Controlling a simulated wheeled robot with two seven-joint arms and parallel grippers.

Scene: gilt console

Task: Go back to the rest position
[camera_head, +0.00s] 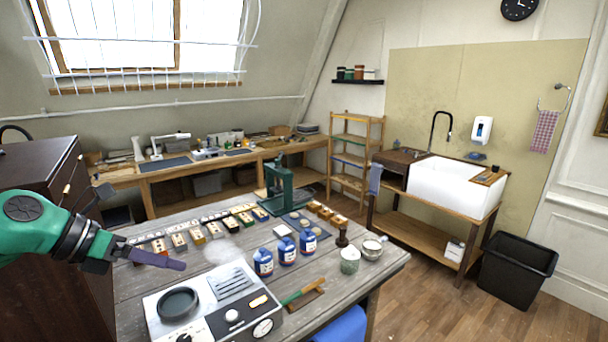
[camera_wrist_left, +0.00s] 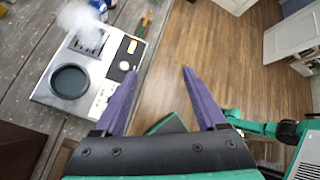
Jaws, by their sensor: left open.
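My left gripper (camera_head: 160,260) reaches in from the left in the head view, held above the near left part of the grey wooden table (camera_head: 340,290). Its purple fingers are seen nearly edge-on there. The white device with a round dark plate (camera_head: 205,305) stands on the table to the right of the gripper and also shows in the left wrist view (camera_wrist_left: 97,75). My right gripper does not show.
Blue-and-white bottles (camera_head: 287,250), small blocks in rows, a green press (camera_head: 282,190) and a green-handled tool (camera_head: 303,291) occupy the table. Pale smoke rises by the device. A dark cabinet (camera_head: 40,165) stands at the left. Open floor lies at the right, near a black bin (camera_head: 517,270).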

